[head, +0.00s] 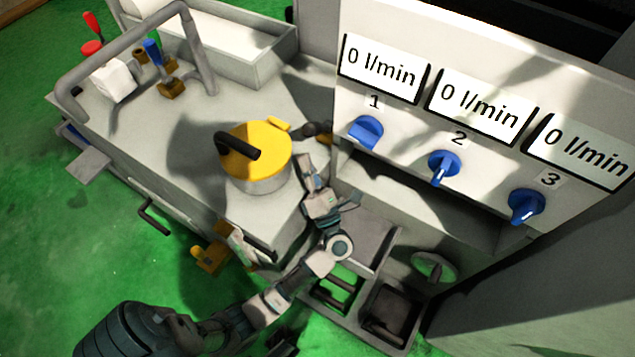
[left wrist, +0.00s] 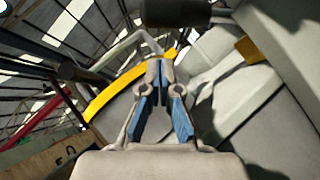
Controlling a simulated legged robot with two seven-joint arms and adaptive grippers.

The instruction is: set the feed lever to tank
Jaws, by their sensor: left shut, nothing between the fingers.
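No label marks a feed lever, so I cannot tell for sure which lever it is. A dark rounded lever knob (head: 318,130) sticks out between the yellow-topped drum and the panel. A dark cylindrical grip (left wrist: 176,12), perhaps the same one, shows at the top of the left wrist view, beyond my fingertips. My left gripper (head: 307,162) is just below the knob in the head view, beside the drum. It is shut and empty; its blue-padded fingers (left wrist: 158,68) meet at the tips in the left wrist view. I cannot tell whether it touches the knob. My right gripper is out of view.
The yellow-topped drum (head: 262,148) with a black handle stands left of my gripper. A panel to the right has three blue knobs, 1 (head: 366,132), 2 (head: 443,167) and 3 (head: 526,205), under displays reading 0 l/min. Red (head: 92,48) and blue (head: 153,52) levers stand at upper left.

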